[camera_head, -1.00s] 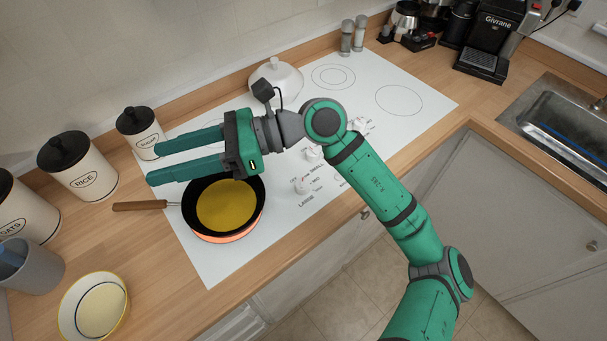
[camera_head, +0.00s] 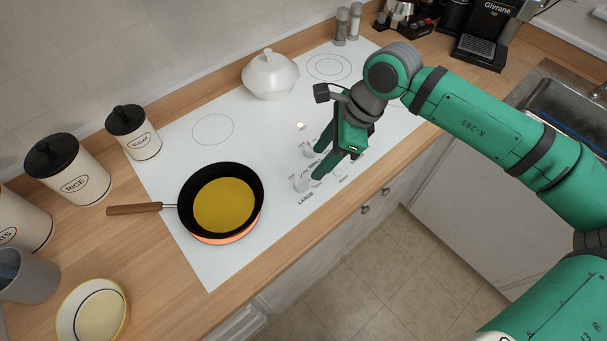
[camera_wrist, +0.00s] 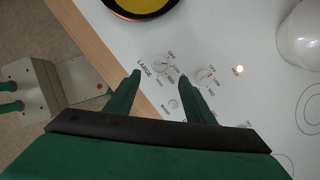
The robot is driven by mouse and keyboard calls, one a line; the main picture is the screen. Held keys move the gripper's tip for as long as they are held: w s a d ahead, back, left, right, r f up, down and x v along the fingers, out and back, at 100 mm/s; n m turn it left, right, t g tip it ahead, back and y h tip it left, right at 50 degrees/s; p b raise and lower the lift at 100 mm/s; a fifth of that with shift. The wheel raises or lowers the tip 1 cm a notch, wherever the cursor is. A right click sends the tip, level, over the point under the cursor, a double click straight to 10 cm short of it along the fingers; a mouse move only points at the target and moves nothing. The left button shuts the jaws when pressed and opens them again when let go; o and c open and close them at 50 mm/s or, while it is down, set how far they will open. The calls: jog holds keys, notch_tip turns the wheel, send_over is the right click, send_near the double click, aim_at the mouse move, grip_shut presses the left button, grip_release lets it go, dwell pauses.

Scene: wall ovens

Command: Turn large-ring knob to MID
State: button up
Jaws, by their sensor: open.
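The large-ring knob (camera_head: 301,183) is a round white dial beside the LARGE label on the white cooktop. In the wrist view the large-ring knob (camera_wrist: 160,64) sits just ahead of the gap between my fingertips, with small setting words around it. Its exact pointer setting is too small to read. My gripper (camera_head: 318,163) is open and empty, with its fingers angled down toward the knob panel. In the wrist view my gripper (camera_wrist: 160,76) has one fingertip on each side of the knob's line; whether they touch it is unclear.
A second knob (camera_wrist: 207,76) sits close to my right finger in the wrist view. A black pan (camera_head: 188,215) with yellow contents stands on an orange-glowing ring, its handle pointing left. A lit indicator (camera_head: 300,125) and a white lidded pot (camera_head: 270,76) are behind.

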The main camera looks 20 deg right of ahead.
aim_at(302, 179)
jog(key=x, duration=1)
jog(key=shift+a+r, duration=0.1)
jog(key=c, duration=1.1)
jog(key=shift+o, duration=0.2)
